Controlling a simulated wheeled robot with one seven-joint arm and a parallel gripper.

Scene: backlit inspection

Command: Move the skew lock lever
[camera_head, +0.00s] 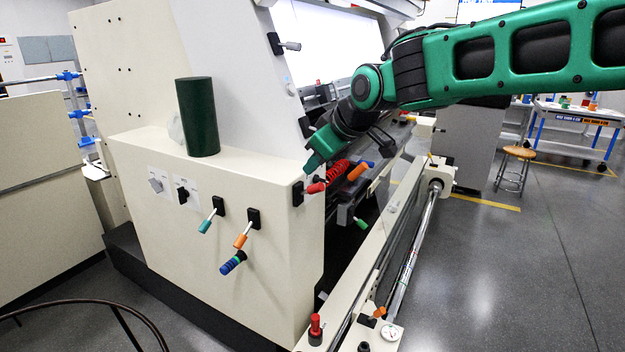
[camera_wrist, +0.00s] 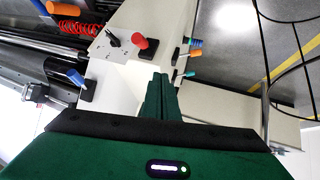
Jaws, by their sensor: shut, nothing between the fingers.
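Several levers show on the cream machine, and no readable label tells me which is the skew lock lever. On its front panel are a teal-handled lever (camera_head: 206,224), an orange-handled lever (camera_head: 241,239) and a blue ribbed handle (camera_head: 232,263). A red-handled lever (camera_head: 316,187) sticks out at the machine's right corner; it also shows in the wrist view (camera_wrist: 146,46). My gripper (camera_head: 313,164) is shut and empty, just above the red handle in the head view; I see no clear contact. In the wrist view its fingers (camera_wrist: 165,88) point at the cream surface.
A dark green cylinder (camera_head: 198,118) stands on the machine's ledge. A long rail (camera_head: 410,245) runs along the right side. The floor farther right is open, with a stool (camera_head: 514,160).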

